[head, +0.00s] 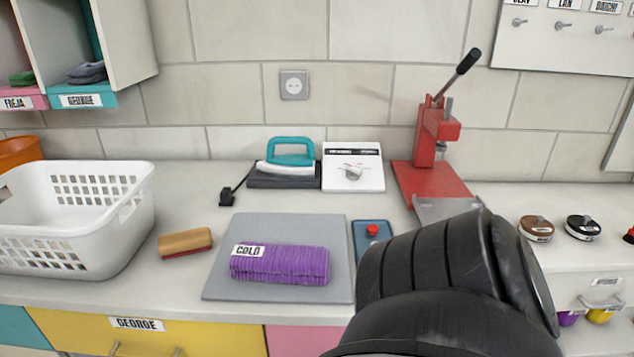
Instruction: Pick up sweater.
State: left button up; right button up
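A purple ribbed, folded knit piece (281,265), which looks like the sweater, lies on a grey flat mat (222,258) on the counter. No gripper shows in the head view. A black, rounded part of my arm fills the lower right, just right of the mat, and hides part of the counter. Nothing is seen touching the purple knit piece.
A white laundry basket (110,235) stands at left, with a wooden brush (185,242) beside it. Behind the mat are a teal-handled iron (290,160), a white control box (352,180) and a red press (428,175). A blue pad with a red button (372,231) lies right of the mat.

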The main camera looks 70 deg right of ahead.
aim_at(304, 264)
jog(key=k, duration=0.4)
jog(key=z, duration=1.1)
